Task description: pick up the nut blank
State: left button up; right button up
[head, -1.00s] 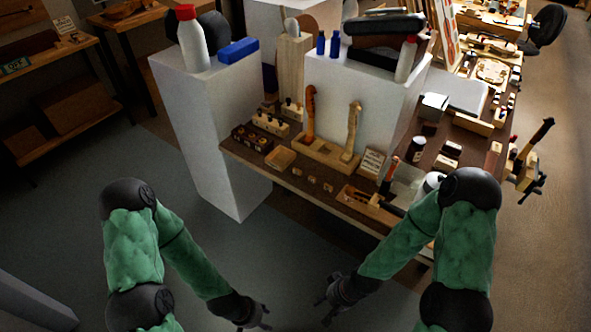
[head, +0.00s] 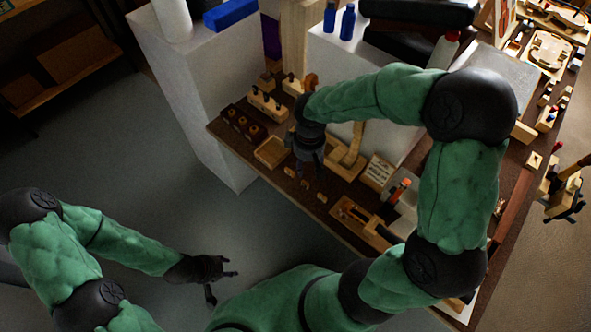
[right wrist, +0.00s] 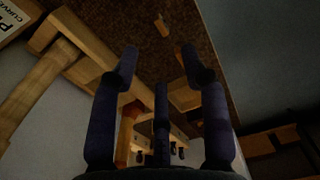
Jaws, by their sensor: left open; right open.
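Small light-wood blocks lie in a row near the front edge of the bench, including one (head: 289,171) by my right gripper and one (head: 321,197) to its right. I cannot tell for sure which is the nut blank. The right wrist view shows one small wooden block (right wrist: 161,25) beyond the fingertips, clear of them. My right gripper (head: 309,168) hangs over the bench's front part, fingers down, open and empty; its spread fingers also show in the right wrist view (right wrist: 159,60). My left gripper (head: 224,286) is open and empty, low in front of the bench.
A small wooden tray (head: 271,152) stands left of my right gripper, with dark-holed blocks (head: 243,123) farther left. A wooden stand with violin necks (head: 346,160) is behind the gripper. A card (head: 377,172) and a tool tray (head: 352,215) are to the right.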

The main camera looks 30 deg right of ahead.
jog(key=b, duration=0.2)
send_over(306, 183)
notch_tip(306, 183, down, 6)
jog(key=shift+r, duration=0.1)
jog(key=f+b, duration=0.1)
jog(key=f, duration=0.1)
jog(key=f+b, duration=0.2)
jog(key=f, duration=0.1)
jog(key=shift+w+d, duration=0.1)
jog(key=shift+w, duration=0.1)
jog(key=shift+r, duration=0.1)
jog(key=shift+c, duration=0.3)
jog(key=c, duration=0.8)
